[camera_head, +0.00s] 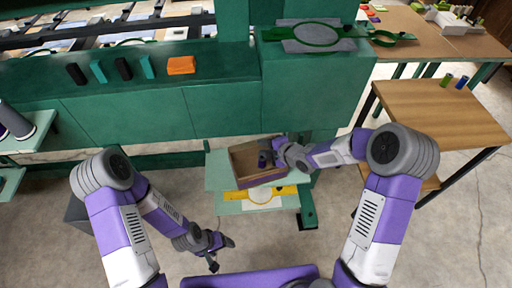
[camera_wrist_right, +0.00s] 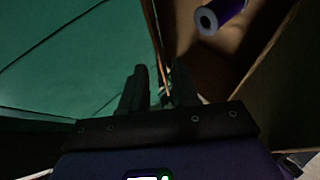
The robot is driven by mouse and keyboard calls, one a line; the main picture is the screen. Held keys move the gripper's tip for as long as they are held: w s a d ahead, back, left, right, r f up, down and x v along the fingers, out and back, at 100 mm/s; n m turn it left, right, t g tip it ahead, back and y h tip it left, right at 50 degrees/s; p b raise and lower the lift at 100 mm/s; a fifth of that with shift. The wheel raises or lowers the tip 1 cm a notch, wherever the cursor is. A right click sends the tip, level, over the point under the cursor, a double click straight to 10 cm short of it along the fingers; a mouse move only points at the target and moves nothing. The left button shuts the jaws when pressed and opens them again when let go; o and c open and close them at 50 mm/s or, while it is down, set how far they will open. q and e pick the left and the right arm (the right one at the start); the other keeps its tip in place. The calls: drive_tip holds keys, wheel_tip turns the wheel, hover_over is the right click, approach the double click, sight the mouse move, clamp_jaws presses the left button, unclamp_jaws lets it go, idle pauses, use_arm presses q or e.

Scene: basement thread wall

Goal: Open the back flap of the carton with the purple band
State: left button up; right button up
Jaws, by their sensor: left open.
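The open-topped brown carton (camera_head: 242,160) stands on a pale green shelf, with a purple band (camera_head: 262,182) along its near side. A dark spool lies inside it; the right wrist view shows it as a purple spool (camera_wrist_right: 222,14). My right gripper (camera_head: 266,159) is at the carton's right part. In the right wrist view its two fingers (camera_wrist_right: 160,85) stand on either side of a thin cardboard edge (camera_wrist_right: 157,45), with a gap between them. Whether they touch the cardboard is too dark to tell. My left gripper (camera_head: 222,254) is open and empty, low in front of the shelf.
A green cabinet (camera_head: 160,108) stands behind, with an orange block (camera_head: 181,65) on top. A wooden table (camera_head: 435,108) is at right. The floor near my left gripper is clear.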

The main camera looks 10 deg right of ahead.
sight(256, 145)
drive_tip(key=b+x, duration=0.1)
drive_tip(key=x, duration=0.4)
clamp_jaws()
